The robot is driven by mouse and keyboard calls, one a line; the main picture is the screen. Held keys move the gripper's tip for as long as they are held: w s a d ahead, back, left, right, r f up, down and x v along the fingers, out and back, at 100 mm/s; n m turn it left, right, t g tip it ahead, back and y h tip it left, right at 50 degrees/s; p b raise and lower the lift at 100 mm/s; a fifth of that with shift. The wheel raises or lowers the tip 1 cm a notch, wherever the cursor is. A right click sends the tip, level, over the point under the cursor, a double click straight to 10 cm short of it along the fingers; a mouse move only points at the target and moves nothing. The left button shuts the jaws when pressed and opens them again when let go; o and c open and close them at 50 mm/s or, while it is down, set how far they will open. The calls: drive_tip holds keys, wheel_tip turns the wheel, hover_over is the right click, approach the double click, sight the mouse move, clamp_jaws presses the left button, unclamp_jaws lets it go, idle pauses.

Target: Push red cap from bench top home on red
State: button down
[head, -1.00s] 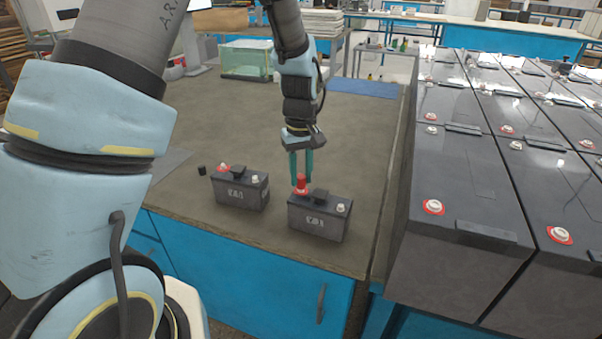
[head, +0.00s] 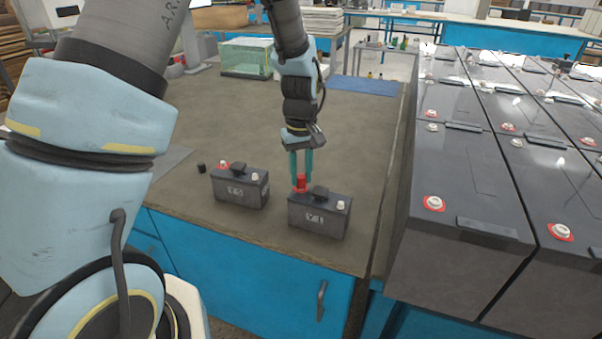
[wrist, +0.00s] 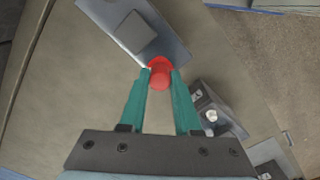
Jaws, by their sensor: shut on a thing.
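Two small dark batteries stand on the bench top (head: 345,125). The right battery (head: 318,217) has a bare pale post (head: 341,205) at its right end. My gripper (head: 301,176) points straight down over its left end, shut on the red cap (head: 301,184). The cap is upright at the red-marked terminal, which it mostly hides; I cannot tell whether it is fully seated. In the wrist view the cap (wrist: 160,76) sits between the teal fingertips, against a red ring (wrist: 160,62) at the battery's edge (wrist: 112,12).
The left battery (head: 240,188) has a red-ringed post (head: 224,165) and a pale post (head: 255,177). A small black cap (head: 201,168) lies left of it. Rows of large batteries (head: 470,190) stand at the right. The bench behind my gripper is clear up to a glass tank (head: 245,60).

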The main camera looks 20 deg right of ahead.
drive_tip(key=shift+f, duration=0.35)
idle(0.4)
drive_tip(key=shift+c, duration=0.3)
unclamp_jaws()
drive_tip(key=shift+r, duration=0.15)
drive_tip(key=shift+r+p, duration=2.7)
drive_tip(key=shift+r, duration=0.7)
